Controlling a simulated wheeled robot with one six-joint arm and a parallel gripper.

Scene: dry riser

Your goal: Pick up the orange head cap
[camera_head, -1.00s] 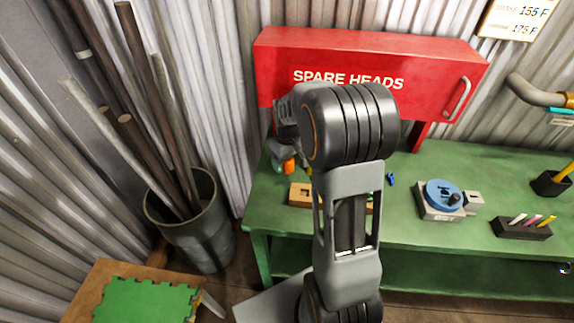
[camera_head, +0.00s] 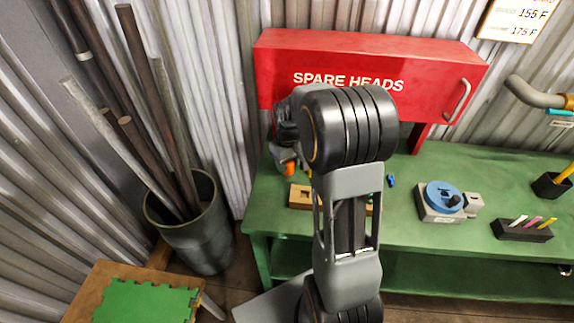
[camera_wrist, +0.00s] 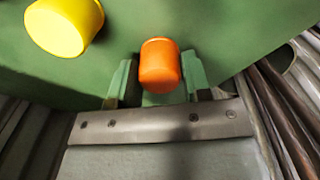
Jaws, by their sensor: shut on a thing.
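The orange head cap (camera_wrist: 160,65) is a small rounded cylinder. In the wrist view it sits between the two fingers of my gripper (camera_wrist: 158,80), which is shut on it. In the head view a bit of the cap's orange (camera_head: 290,169) shows at the left end of the green bench, beside my gripper (camera_head: 284,158). My arm hides much of that spot. Whether the cap still touches the bench I cannot tell.
A yellow cap (camera_wrist: 65,26) stands close by in the wrist view. The red SPARE HEADS cabinet (camera_head: 430,70) hangs just behind my arm. A wooden block (camera_head: 300,197), a blue-topped device (camera_head: 443,198) and a bin of pipes (camera_head: 195,235) are around.

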